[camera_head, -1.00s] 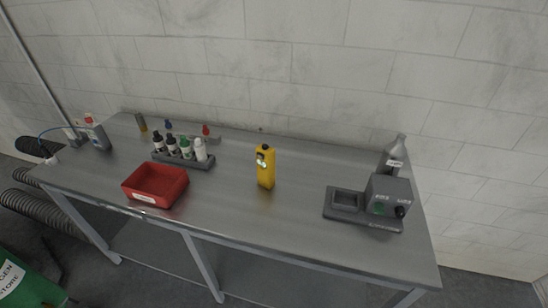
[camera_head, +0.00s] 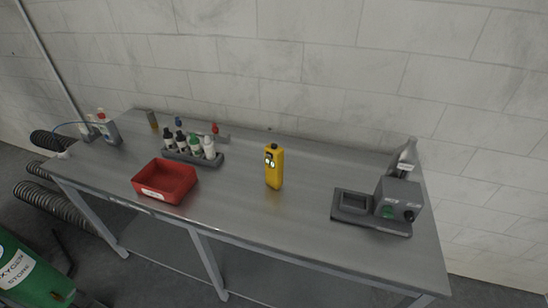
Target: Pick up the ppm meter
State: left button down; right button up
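A yellow handheld device with a black top and a small lit face, which looks like the ppm meter (camera_head: 274,168), stands upright near the middle of the grey metal table (camera_head: 300,215). Nothing touches it, and there is bare table around it. Neither of my grippers shows in the head view.
Left of the meter are a red bin (camera_head: 164,181) and a rack (camera_head: 188,155) of small dropper bottles. A grey device with a tray (camera_head: 396,200) and a grey bottle (camera_head: 404,158) stand at the right.

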aim_at(274, 167)
jog(key=i+j+z, duration=0.1)
jog(key=j, duration=2.5)
jog(key=i+z, duration=0.05)
